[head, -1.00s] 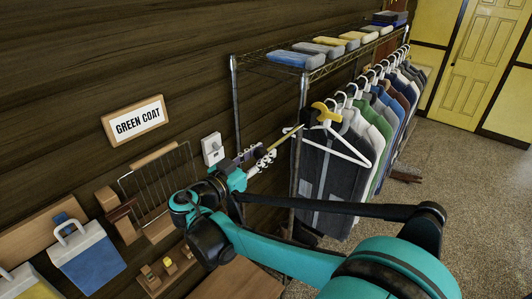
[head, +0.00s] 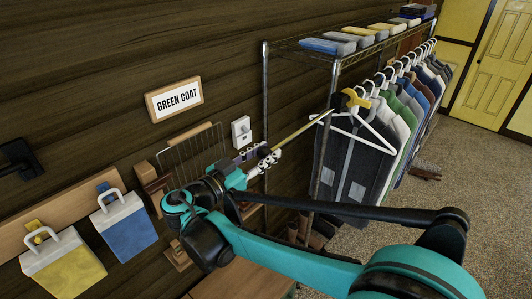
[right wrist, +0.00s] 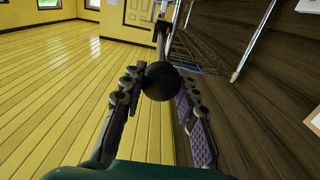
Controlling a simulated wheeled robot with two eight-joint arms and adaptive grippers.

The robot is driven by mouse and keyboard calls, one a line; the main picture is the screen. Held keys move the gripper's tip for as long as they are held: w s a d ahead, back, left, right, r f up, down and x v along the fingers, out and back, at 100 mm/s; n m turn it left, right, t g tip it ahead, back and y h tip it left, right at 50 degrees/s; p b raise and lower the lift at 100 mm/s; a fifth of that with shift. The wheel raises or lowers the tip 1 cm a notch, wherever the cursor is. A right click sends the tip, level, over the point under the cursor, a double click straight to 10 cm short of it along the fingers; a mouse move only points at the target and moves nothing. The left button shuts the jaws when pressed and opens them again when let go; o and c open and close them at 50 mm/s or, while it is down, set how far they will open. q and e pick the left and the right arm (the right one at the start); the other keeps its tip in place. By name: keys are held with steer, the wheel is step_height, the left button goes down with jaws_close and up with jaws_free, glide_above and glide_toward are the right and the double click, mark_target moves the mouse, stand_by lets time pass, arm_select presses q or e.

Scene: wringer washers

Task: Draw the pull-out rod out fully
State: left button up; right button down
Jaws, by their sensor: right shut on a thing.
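The pull-out rod (head: 305,128) is a thin brass-coloured bar. In the head view it slants from my right gripper up to the front post of the clothes rack, where a dark piece shows. A round black knob (right wrist: 162,80) sits between my right gripper's fingers in the right wrist view. My right gripper (head: 265,160) is shut on this knob end of the rod; its fingers also show on both sides of the knob in the right wrist view (right wrist: 160,100). How the rod's far end is held is hard to make out. My left gripper is not in view.
The wire-shelved rack (head: 290,46) carries folded cloths and a row of hanging garments (head: 355,170). A "GREEN COAT" sign (head: 174,99), a white switch plate (head: 241,131), a wire rack and blue and yellow bags line the wooden wall.

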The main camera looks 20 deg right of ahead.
steer(key=c, duration=1.1)
jaws_free()
steer(key=shift+a, duration=0.1)
steer(key=shift+s+a, duration=0.1)
steer(key=shift+a, duration=0.1)
steer(key=shift+a, duration=0.3)
steer(key=v, duration=1.1)
steer(key=shift+s+a, duration=0.15)
steer(key=shift+s, duration=0.05)
steer(key=shift+f, duration=0.15)
